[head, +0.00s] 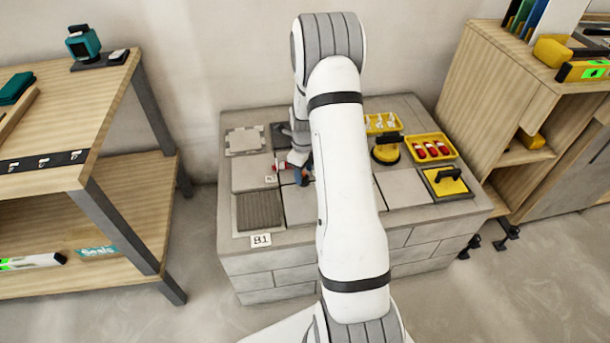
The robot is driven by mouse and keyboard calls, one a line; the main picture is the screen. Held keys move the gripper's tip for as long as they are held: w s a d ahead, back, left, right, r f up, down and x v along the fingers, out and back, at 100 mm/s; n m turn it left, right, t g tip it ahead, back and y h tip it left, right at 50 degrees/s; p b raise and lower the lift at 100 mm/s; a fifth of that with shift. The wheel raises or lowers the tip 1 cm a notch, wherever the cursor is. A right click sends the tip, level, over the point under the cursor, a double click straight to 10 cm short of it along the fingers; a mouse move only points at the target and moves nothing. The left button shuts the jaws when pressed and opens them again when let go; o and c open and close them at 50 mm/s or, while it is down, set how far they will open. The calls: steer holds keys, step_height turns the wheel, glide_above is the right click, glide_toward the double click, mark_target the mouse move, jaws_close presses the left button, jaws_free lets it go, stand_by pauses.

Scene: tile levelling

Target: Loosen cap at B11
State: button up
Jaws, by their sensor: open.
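My gripper (303,175) is low over the tiled block, partly hidden by my own white arm. It is open. A small red and white cap (281,166) shows at a tile joint just left of the gripper. I cannot tell whether the fingers are around it or only beside it. A small white label (270,179) stands just below the cap, too small to read. A larger label (261,240) at the block's front edge appears to read "B1".
The tiled block (250,267) carries a grey ribbed mat (258,211), a yellow tray of red caps (432,148), a yellow tray of white pieces (381,123), a yellow suction cup (386,151) and a yellow-handled float (446,182). A wooden bench (80,125) stands left, a shelf (500,95) right.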

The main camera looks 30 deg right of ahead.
steer(key=shift+f, duration=0.65)
steer(key=c, duration=0.9)
steer(key=shift+d, duration=0.15)
steer(key=shift+c, duration=0.4)
